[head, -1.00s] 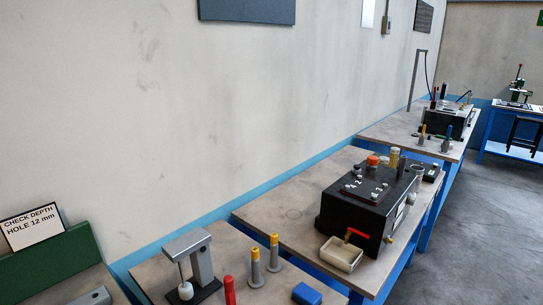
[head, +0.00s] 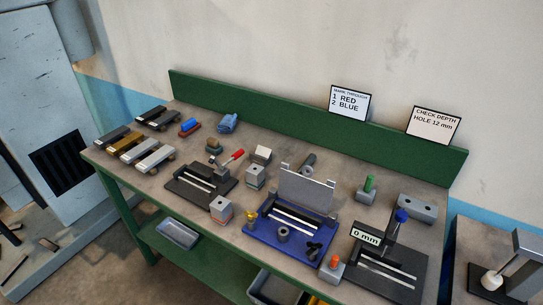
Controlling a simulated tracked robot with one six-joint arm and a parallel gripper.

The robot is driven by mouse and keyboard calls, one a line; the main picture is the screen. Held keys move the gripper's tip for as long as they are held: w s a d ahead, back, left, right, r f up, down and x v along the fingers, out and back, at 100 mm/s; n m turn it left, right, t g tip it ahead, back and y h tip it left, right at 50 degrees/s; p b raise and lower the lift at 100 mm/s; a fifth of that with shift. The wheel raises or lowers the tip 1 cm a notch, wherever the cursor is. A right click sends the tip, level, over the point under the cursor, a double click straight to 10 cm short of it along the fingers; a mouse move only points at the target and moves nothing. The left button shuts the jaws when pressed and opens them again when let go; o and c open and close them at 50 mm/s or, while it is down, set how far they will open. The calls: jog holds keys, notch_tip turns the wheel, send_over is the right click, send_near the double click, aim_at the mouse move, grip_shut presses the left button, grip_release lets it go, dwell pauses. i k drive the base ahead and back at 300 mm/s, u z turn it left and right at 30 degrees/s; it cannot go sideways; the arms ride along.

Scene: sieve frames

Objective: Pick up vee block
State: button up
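I cannot tell surely which piece is the vee block; no V-groove shows clearly at this size. Small candidates stand on the green-framed bench (head: 150,187). A pale grey block (head: 262,154) is near the back middle. A grey cube (head: 255,178) with a dark round mark on top stands just in front of it. Another grey cube (head: 221,209) with a reddish band stands nearer the front edge. A small brownish piece (head: 214,145) lies behind the black fixture. My gripper is not in view.
A black fixture (head: 183,190) with a red-handled lever, a blue fixture (head: 262,228) with a raised grey plate, and a dark gauge base (head: 400,262) crowd the bench. Bars (head: 127,143) lie at left. A green backboard (head: 270,118) closes the rear. A grey machine (head: 40,90) stands left.

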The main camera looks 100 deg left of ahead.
aim_at(262, 156)
jog(key=u, duration=4.1)
jog(key=i, duration=1.5)
